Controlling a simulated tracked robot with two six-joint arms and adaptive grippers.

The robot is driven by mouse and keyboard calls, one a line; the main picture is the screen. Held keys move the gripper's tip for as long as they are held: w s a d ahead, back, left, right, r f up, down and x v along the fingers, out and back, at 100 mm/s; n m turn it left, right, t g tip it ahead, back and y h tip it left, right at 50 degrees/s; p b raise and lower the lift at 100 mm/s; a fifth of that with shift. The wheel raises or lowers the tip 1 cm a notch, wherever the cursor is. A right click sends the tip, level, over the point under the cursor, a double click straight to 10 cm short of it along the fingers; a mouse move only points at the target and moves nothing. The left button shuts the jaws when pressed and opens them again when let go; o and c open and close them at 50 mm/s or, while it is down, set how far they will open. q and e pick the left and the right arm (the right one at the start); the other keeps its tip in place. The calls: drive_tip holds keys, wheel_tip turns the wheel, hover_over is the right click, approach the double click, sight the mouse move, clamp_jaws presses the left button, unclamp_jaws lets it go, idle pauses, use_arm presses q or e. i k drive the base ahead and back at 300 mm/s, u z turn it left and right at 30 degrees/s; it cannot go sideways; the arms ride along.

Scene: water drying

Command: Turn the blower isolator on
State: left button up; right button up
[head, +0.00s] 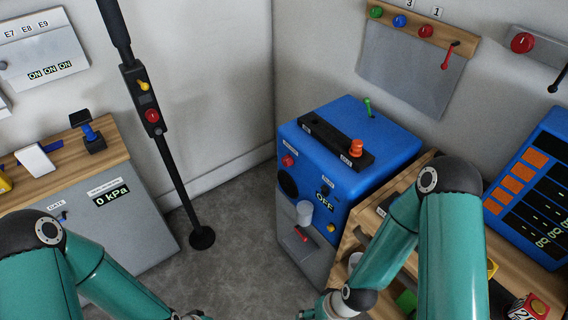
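A blue machine (375,138) on a grey base stands in the room's corner, with a small display (324,197) reading OFF on its front. A green lever (368,107) stands up from its top, and an orange knob (356,147) sits at the end of a black slotted bar. A red handle (301,234) is low on its front. The labels are too small to read, so I cannot tell which control is the blower isolator.
A wooden-topped cabinet (118,222) showing 0 kPa is at left. Grey floor (240,235) is clear between.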

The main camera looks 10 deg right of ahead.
sight(286, 161)
drive_tip(key=u, duration=1.4)
drive_tip(key=i, duration=0.1)
drive_tip(key=z, duration=2.75)
drive_tip(key=k, duration=1.05)
drive_tip(key=u, duration=3.6)
drive_tip(key=k, duration=0.1)
drive_tip(key=z, duration=2.05)
drive_tip(key=i, duration=1)
drive_tip(key=z, duration=0.05)
